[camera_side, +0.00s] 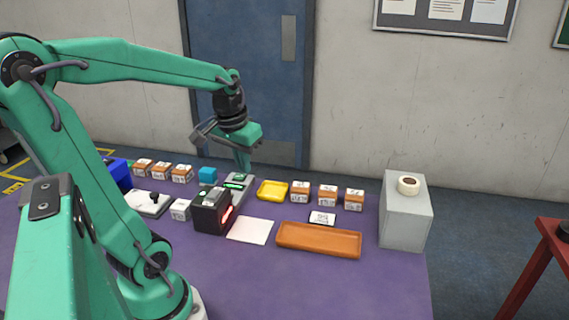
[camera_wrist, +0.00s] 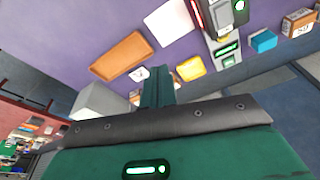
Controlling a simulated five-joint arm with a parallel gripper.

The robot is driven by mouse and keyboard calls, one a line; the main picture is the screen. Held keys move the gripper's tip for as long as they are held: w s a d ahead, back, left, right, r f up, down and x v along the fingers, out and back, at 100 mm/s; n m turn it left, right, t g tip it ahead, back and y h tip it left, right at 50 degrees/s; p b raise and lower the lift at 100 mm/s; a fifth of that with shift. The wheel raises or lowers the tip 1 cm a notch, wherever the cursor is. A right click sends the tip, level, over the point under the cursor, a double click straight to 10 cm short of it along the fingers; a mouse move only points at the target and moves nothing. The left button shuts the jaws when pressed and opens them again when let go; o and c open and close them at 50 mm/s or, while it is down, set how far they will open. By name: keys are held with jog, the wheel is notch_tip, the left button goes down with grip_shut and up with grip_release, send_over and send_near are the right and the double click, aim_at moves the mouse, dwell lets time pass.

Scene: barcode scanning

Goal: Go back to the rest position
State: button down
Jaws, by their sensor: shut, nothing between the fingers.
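My gripper (camera_side: 243,158) hangs at the end of my raised green arm in the side view, above the far part of the purple table (camera_side: 330,285). Its fingers are shut together with nothing held. In the wrist view the shut fingers (camera_wrist: 157,90) point toward the table. A small grey device with a green-lit display (camera_side: 238,183) stands below the gripper, and a gap to it is hard to judge. The black scanner (camera_side: 212,211) with a red glowing window stands nearer the camera.
An orange tray (camera_side: 319,250), a white sheet (camera_side: 250,231) and a yellow tray (camera_side: 272,191) lie on the table. Several labelled boxes (camera_side: 327,195) stand in rows. A grey block (camera_side: 404,220) with a tape roll (camera_side: 408,185) stands at the right. The table's front is clear.

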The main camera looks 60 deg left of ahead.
jog(key=s+d+r+m+t, duration=0.1)
jog(key=d+m, duration=0.1)
jog(key=d, duration=0.5)
jog(key=s+d+r+m+t+h, duration=0.1)
jog(key=s+d+m+t, duration=0.1)
jog(key=d, duration=0.4)
jog(key=shift+s+d+m, duration=0.25)
jog(key=shift+d+m, duration=0.1)
jog(key=shift+m, duration=0.15)
